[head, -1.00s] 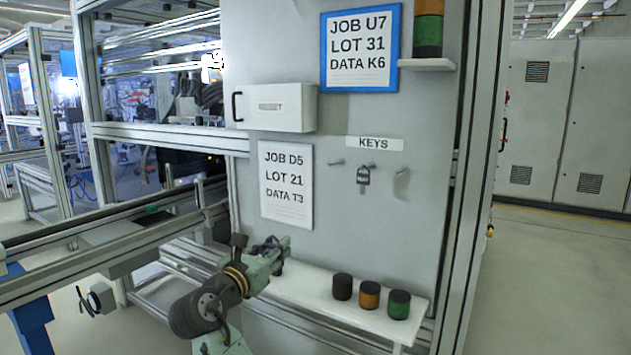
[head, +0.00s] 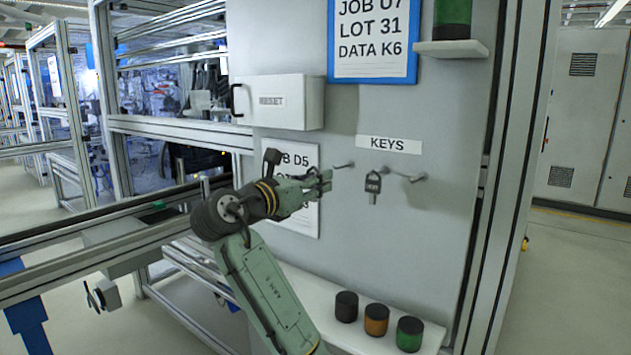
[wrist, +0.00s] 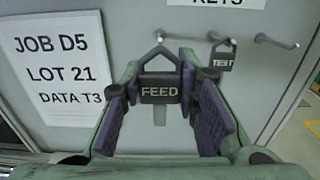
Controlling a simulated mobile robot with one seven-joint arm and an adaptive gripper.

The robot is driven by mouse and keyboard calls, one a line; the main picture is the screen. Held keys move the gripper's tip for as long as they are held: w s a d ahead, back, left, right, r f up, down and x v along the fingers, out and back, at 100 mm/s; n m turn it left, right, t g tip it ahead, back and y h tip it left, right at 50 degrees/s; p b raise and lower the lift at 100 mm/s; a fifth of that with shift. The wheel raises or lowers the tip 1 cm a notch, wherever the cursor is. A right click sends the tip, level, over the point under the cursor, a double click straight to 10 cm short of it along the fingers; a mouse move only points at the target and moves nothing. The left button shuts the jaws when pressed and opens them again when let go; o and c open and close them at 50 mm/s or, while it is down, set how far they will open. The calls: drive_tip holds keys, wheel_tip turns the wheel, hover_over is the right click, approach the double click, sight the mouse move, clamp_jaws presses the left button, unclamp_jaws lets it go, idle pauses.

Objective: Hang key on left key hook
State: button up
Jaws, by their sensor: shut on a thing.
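My gripper (head: 325,181) is shut on a dark key marked FEED (wrist: 159,91), with its triangular loop upward. The key stands upright between the purple finger pads in the wrist view; I cannot make it out in the head view. The left key hook (head: 344,165) is just right of and above my fingertips in the head view. In the wrist view a hook end (wrist: 160,36) shows just above the key's loop; I cannot tell whether they touch. A key marked TEST (head: 373,184) hangs on the middle hook. The right hook (head: 418,178) is empty.
The KEYS label (head: 389,144) is above the hooks. A white RESET box (head: 290,102) juts out at upper left. A JOB D5 sheet (wrist: 59,68) is left of my gripper. A low shelf (head: 375,342) holds three dark-capped cylinders. The panel below the hooks is clear.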

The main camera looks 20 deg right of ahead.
drive_tip(key=shift+x, duration=4.5)
drive_tip(key=shift+w+d+f, duration=0.1)
drive_tip(key=shift+d+f, duration=0.05)
drive_tip(key=shift+f, duration=0.45)
drive_tip(key=o, duration=1.1)
drive_tip(key=o, duration=0.5)
drive_tip(key=shift+c, duration=0.2)
